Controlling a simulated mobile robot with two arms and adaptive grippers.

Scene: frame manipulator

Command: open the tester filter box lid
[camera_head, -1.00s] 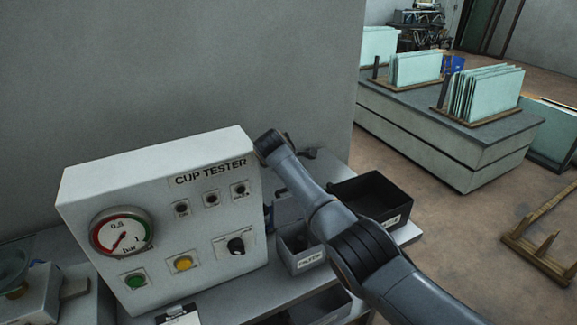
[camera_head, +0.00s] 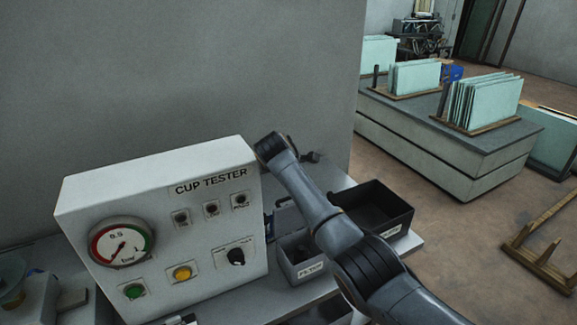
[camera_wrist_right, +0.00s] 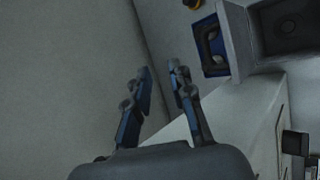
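The grey filter box (camera_head: 298,266), with a label on its front, stands on the bench just right of the white cup tester (camera_head: 165,220). A grey panel (camera_head: 287,214) rises at its back; I cannot tell for sure whether it is the lid. My right arm crosses in front and hides part of the box. In the right wrist view, my right gripper (camera_wrist_right: 160,73) has its two fingers apart with nothing between them. A pale box with a blue inside and a dark loop (camera_wrist_right: 212,45) lies beyond the fingers, to the upper right, not touched. My left gripper is not in view.
A black open bin (camera_head: 375,208) stands right of the filter box, near the bench edge. A grey wall (camera_head: 200,70) rises behind the tester. A separate table with racks of glass plates (camera_head: 485,100) stands at the back right.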

